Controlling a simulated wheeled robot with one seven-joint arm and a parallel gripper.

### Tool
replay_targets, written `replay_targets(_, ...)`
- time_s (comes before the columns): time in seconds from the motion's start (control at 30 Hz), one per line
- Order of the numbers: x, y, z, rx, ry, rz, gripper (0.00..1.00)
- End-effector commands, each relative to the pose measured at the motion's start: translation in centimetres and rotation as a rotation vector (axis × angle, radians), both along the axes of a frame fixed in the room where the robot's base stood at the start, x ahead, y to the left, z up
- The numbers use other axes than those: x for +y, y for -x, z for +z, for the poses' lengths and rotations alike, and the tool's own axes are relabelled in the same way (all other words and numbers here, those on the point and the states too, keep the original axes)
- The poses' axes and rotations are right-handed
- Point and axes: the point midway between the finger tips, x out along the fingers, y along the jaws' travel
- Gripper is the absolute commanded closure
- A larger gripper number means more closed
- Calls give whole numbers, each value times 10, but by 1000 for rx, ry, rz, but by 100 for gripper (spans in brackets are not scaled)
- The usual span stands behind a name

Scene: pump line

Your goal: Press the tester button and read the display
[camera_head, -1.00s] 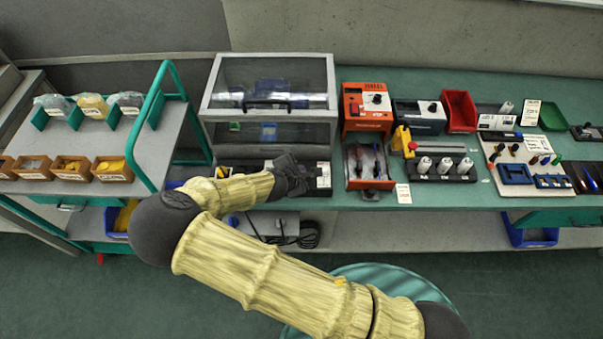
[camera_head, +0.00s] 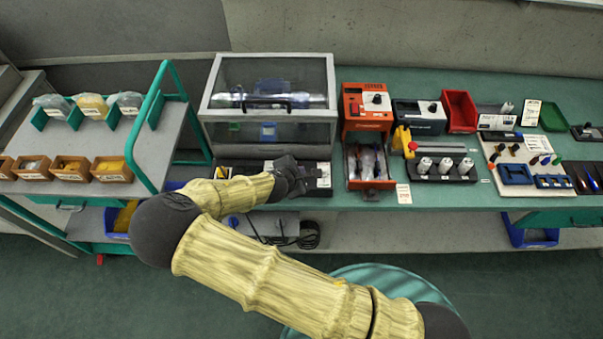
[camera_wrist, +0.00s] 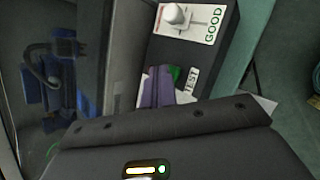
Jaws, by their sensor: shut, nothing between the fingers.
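The tester is a dark panel in front of the clear-lidded case; its right end with white labels (camera_head: 323,175) shows beside my gripper (camera_head: 296,184). In the wrist view it carries a white plate with a pale knob and a slot, marked GOOD (camera_wrist: 192,20). Below that is a TEST label (camera_wrist: 191,86) with a green patch (camera_wrist: 175,73) beside it, perhaps the button. My gripper (camera_wrist: 158,88) is shut and empty, its fingertips right at the green patch and partly covering it. I cannot tell whether they touch. No readable display shows.
The clear-lidded case (camera_head: 270,85) stands just behind. An orange unit (camera_head: 367,105) and an open orange tray (camera_head: 368,180) stand to the right, then black holders with white cylinders (camera_head: 446,168). A cart with small bins (camera_head: 68,168) stands left.

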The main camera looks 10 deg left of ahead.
Motion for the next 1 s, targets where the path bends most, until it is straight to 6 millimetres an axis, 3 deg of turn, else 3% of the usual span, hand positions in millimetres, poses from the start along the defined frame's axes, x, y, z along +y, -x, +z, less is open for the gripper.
replay_targets(0.47, 0, 0, -2, 1, 0, 1, 100)
replay_targets(1.0, 0, 0, 15, 0, 0, 0, 100)
